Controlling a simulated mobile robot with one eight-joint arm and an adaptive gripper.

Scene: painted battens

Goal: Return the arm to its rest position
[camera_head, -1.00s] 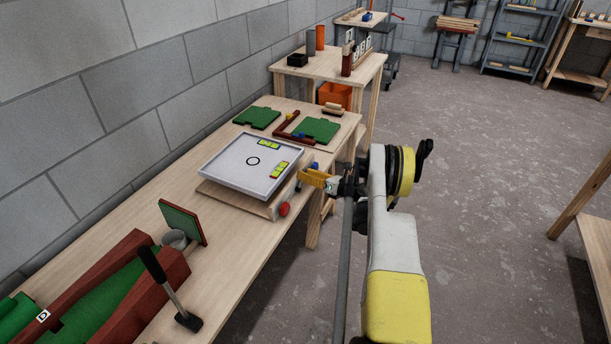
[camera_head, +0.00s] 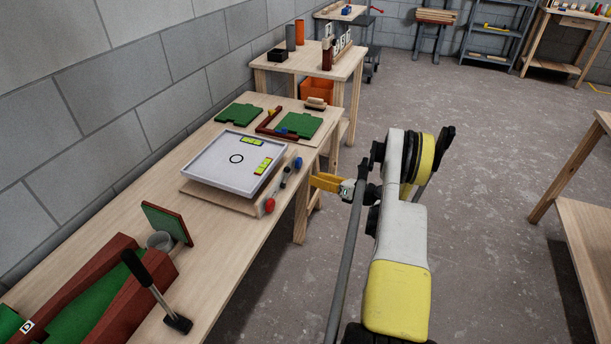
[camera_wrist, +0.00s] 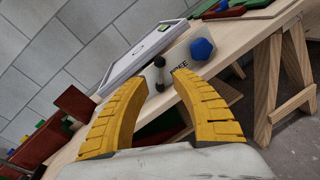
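My gripper (camera_head: 330,183) is beside the right edge of the long workbench (camera_head: 223,265), over the floor gap. Its yellow fingers also show in the wrist view (camera_wrist: 160,100); they are spread apart with nothing held between them. My white and yellow arm reaches forward from the lower middle of the head view. Beyond the fingertips in the wrist view are a dark dumbbell-shaped piece (camera_wrist: 160,72) and a blue knob (camera_wrist: 201,48), both at the front of the tray's base and apart from the fingers.
A white tray (camera_head: 207,178) with green level vials sits on a wooden base on the bench. Green boards, a hammer (camera_head: 157,292) and a red-and-green trough stand around it. A second table (camera_head: 309,62) is behind. Floor to the right is open up to another bench (camera_head: 590,231).

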